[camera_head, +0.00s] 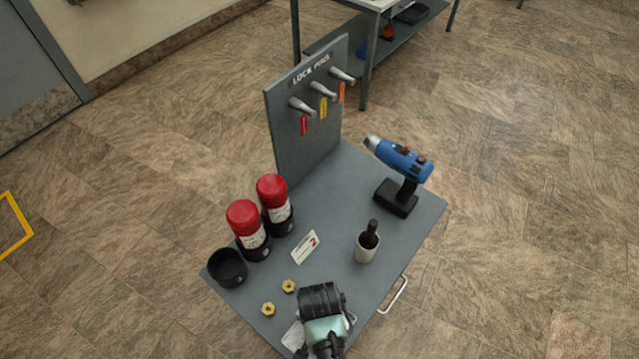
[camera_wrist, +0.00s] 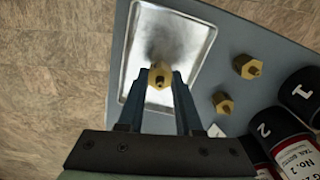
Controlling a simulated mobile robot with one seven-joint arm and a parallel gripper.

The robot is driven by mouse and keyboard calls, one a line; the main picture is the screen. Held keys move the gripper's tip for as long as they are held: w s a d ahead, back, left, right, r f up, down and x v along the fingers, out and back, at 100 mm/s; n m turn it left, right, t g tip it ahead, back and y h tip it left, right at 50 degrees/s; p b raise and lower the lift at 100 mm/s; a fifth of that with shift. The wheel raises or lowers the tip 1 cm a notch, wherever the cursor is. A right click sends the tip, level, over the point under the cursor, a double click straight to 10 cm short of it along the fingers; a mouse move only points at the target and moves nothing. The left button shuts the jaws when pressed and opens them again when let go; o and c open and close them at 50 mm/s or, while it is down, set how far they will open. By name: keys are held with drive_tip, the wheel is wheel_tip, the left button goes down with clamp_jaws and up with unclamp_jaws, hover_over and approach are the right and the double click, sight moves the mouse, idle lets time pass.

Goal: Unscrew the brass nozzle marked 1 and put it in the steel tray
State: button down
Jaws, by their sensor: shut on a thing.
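My gripper (camera_wrist: 159,84) is shut on a brass nozzle (camera_wrist: 160,72). In the wrist view this nozzle lies over the near part of the steel tray (camera_wrist: 141,48); I cannot tell its height above the tray floor. No mark can be read on it. In the head view my gripper (camera_head: 322,312) hides the nozzle and most of the tray, and only a pale edge of the tray (camera_head: 292,336) shows. The rest of the tray looks empty.
Two brass pieces (camera_head: 289,286) (camera_head: 268,309) lie on the grey cart top beside the tray. Two red-and-black bottles (camera_head: 248,229) (camera_head: 274,200) and a black cup (camera_head: 228,267) stand at the left. A white cup (camera_head: 367,247), a blue drill (camera_head: 402,165) and a lock-pin board (camera_head: 306,110) stand farther back.

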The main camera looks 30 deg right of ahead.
drive_tip(key=shift+f+b, duration=0.4)
drive_tip(key=shift+f, duration=0.4)
drive_tip(key=c, duration=0.5)
unclamp_jaws()
wheel_tip(320, 180, up, 13)
idle(0.4)
idle(0.5)
